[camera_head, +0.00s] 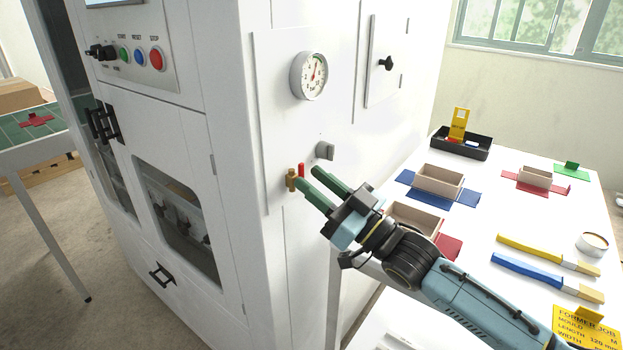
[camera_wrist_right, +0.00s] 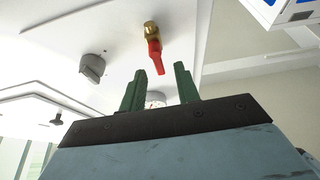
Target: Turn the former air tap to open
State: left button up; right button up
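The former air tap is a small brass valve (camera_head: 291,180) with a red lever (camera_head: 301,170), low on the white side panel of the machine. In the head view the lever stands roughly upright. The wrist view shows the brass body (camera_wrist_right: 151,30) and the red lever (camera_wrist_right: 155,58) pointing towards the gripper. My right gripper (camera_head: 306,177) has green fingers, apart and empty. Its fingertips are close to the tap; in the wrist view (camera_wrist_right: 159,70) the lever's end appears near the gap between them. Contact cannot be told. My left gripper is not in view.
A pressure gauge (camera_head: 309,75) sits above the tap on the panel, and a grey knob (camera_head: 325,150) sits to its right. A white table (camera_head: 478,222) at right carries boxes, coloured sheets and brushes. A control panel (camera_head: 130,50) with buttons is on the machine's front.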

jog(key=v, duration=1.2)
dwell(0.5)
